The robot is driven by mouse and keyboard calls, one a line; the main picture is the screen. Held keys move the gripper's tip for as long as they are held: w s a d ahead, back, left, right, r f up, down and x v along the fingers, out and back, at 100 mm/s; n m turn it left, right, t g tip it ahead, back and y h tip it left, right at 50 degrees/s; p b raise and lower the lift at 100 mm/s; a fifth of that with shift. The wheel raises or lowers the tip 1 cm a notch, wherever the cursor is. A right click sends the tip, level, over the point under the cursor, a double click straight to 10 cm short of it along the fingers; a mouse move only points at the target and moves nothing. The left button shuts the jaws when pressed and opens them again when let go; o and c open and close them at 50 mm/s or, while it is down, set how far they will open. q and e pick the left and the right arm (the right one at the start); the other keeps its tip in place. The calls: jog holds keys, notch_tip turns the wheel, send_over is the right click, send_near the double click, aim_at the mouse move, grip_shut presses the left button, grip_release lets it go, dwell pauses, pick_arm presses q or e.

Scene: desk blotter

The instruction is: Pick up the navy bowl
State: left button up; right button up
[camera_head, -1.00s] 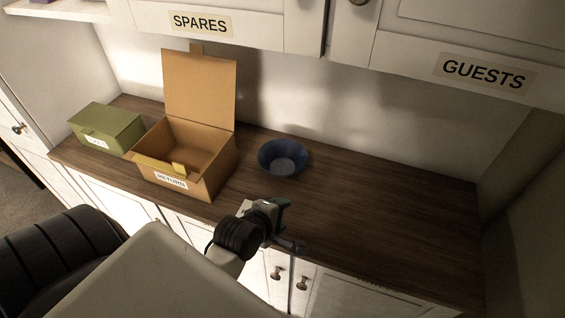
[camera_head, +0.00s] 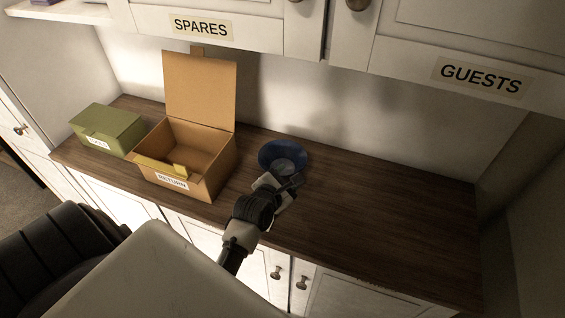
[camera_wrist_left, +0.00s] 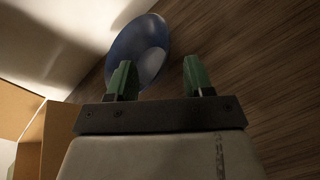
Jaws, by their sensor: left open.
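The navy bowl (camera_head: 283,153) stands upright on the dark wooden counter, right of the open cardboard box, in the head view. Its near side is partly hidden by my left gripper (camera_head: 289,186), which is just in front of it. In the left wrist view the bowl (camera_wrist_left: 140,48) lies ahead of my left gripper (camera_wrist_left: 157,78), mostly ahead of and around the left fingertip. The two green fingers are spread apart with nothing held between them. I cannot tell whether a finger touches the rim. My right gripper is not in view.
An open cardboard box (camera_head: 203,188) labelled RETURN stands left of the bowl, its lid raised. A green box (camera_head: 108,128) is further left. The wooden counter (camera_head: 400,215) is clear to the right. White cabinets labelled SPARES and GUESTS hang above the back wall.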

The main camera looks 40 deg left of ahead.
pick_arm(q)
jog(key=shift+a+f+p+x, duration=0.1)
jog(key=shift+p+x, duration=0.15)
jog(key=shift+x, duration=0.9)
jog(key=shift+a+f+p+x, duration=0.15)
jog(key=shift+p+x, duration=0.1)
jog(key=shift+x, duration=0.9)
jog(key=shift+s+d, duration=0.1)
jog(key=shift+s, duration=0.05)
jog(key=shift+c, duration=0.5)
grip_shut()
jog(key=shift+r, duration=0.1)
